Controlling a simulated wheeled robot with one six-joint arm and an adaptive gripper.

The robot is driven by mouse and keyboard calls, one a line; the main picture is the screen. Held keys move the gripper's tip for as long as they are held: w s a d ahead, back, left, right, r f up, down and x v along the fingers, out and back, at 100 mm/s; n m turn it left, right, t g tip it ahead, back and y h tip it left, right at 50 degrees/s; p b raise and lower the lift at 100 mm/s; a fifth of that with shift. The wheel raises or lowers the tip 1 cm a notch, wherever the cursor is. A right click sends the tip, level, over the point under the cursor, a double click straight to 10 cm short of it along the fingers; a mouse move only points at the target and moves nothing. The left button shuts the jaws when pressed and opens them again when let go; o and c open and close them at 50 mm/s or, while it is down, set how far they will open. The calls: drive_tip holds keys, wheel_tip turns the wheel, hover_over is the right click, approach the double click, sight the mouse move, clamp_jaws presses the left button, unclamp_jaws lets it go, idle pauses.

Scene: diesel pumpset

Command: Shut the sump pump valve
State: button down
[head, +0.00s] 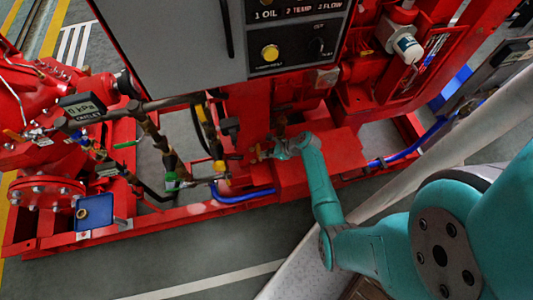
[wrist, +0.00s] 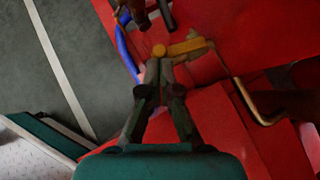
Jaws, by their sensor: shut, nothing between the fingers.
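In the head view my gripper (head: 267,152) is low at the red skid, beside a small yellow part (head: 258,153). My own wrist partly hides that spot.
A blue hose (head: 243,194) runs low to the left of my gripper. Other yellow handles (head: 219,166) and a green lever (head: 128,144) sit on pipes further left. The grey control panel (head: 170,45) stands above. Red frame surfaces lie close around my gripper. The front floor is clear.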

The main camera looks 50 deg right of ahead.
drive_tip(key=shift+w+a, duration=0.1)
drive_tip(key=shift+a, duration=0.05)
drive_tip(key=w+a+m+t+h, duration=0.1)
drive_tip(key=w+a+m+h, duration=0.3)
drive_tip(key=w+m, duration=0.1)
drive_tip(key=shift+w+a, duration=0.3)
drive_tip(key=shift+w, duration=0.5)
idle(0.6)
drive_tip(key=shift+d, duration=0.15)
